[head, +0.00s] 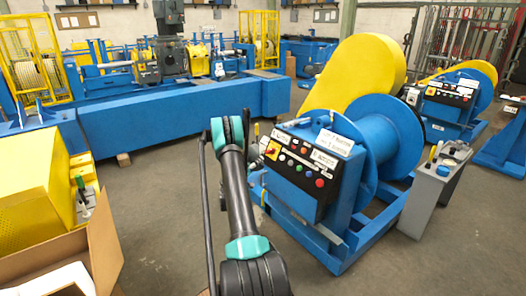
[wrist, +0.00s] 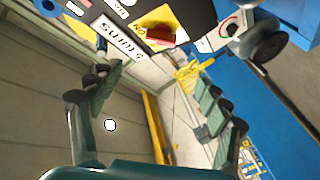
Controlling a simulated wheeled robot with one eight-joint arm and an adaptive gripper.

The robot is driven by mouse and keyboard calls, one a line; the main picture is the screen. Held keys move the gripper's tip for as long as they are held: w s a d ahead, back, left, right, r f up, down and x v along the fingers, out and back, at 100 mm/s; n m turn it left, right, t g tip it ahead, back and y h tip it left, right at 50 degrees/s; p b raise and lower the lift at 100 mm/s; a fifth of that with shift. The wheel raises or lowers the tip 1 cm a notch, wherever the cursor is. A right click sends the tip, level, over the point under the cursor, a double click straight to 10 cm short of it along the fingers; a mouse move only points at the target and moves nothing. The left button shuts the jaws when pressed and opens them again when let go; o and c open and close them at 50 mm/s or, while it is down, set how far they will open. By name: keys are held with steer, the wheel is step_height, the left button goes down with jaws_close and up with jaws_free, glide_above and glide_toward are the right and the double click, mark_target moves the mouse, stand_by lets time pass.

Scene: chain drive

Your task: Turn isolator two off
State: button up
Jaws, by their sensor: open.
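A red isolator knob on a yellow plate (head: 271,150) sits at the upper left of the black control panel (head: 303,175) on the near blue drum machine. The knob also shows at the top of the wrist view (wrist: 161,32), beyond my fingertips. My gripper (wrist: 155,75) is open and empty, its two fingers apart with the floor showing between them. In the head view my arm largely hides it just left of the panel. The panel labels are too blurred to read for certain, so I cannot tell which isolator is number two.
Coloured buttons (head: 307,171) sit right of the knob. A second machine with a similar panel (head: 450,93) stands at the back right. A grey stand (head: 430,195) is right of the near machine. An open cardboard box (head: 104,244) is at the lower left.

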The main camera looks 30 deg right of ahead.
mark_target(270, 151)
steer(key=x, duration=1.7)
steer(key=shift+s, duration=0.15)
steer(key=c, duration=1.2)
